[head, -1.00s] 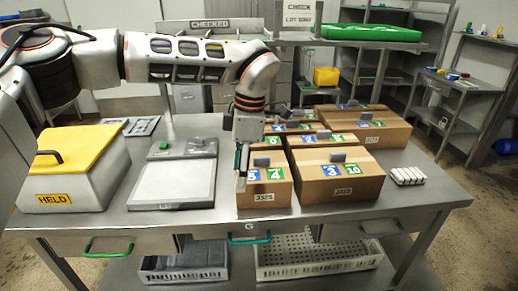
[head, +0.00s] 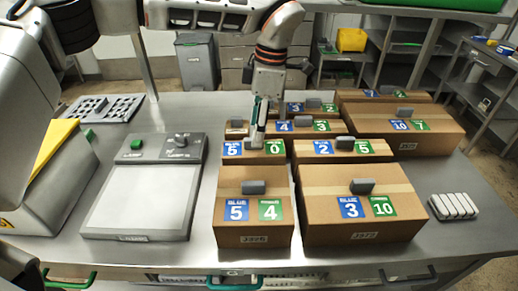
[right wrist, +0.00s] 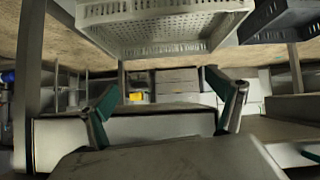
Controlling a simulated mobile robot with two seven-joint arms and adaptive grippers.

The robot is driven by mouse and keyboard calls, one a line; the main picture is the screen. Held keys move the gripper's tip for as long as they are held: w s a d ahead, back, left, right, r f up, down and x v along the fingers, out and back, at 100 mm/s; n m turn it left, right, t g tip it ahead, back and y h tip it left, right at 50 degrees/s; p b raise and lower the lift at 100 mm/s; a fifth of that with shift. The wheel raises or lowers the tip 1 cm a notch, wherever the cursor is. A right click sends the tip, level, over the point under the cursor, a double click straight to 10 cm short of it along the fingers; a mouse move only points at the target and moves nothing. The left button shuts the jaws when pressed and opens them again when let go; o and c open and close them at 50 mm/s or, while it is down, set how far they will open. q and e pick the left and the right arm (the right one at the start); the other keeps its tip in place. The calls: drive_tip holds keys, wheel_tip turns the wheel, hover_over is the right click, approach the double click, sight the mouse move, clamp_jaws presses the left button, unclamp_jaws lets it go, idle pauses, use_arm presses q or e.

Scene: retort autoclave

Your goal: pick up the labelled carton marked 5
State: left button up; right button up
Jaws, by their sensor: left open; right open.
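Several cartons show a 5. The front left carton (head: 252,227) has a blue 5 and a green 4 label. Behind it, a carton (head: 233,160) has a blue 5 and a green 0. To its right, a carton (head: 344,159) has a blue 2 and a green 5. Each has a grey block on top. My left gripper (head: 258,137) points down in front of the 5/0 carton's top in the head view, hiding part of it; contact cannot be told. It is open, with nothing seen held. My right gripper (right wrist: 166,112) is open and empty in the right wrist view.
A carton with blue 3 and green 10 (head: 355,228) stands close beside the front left one; more cartons stand behind. A scale-like panel (head: 140,200) lies left. A white ribbed object (head: 453,206) lies right. In the right wrist view, a perforated basket (right wrist: 160,35) is above the fingers.

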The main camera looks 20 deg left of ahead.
sight(251, 161)
use_arm(q)
drive_tip(key=f, duration=0.3)
drive_tip(key=a+f, duration=0.1)
drive_tip(key=f, duration=0.1)
drive_tip(key=shift+s+f, duration=0.3)
drive_tip(key=shift+s, duration=0.05)
drive_tip(key=shift+s+a+f, duration=0.1)
drive_tip(key=shift+a+f, duration=0.1)
drive_tip(key=shift+f, duration=1.3)
drive_tip(key=shift+a+f, duration=0.15)
drive_tip(key=shift+f, duration=1.35)
drive_tip(key=c, duration=1)
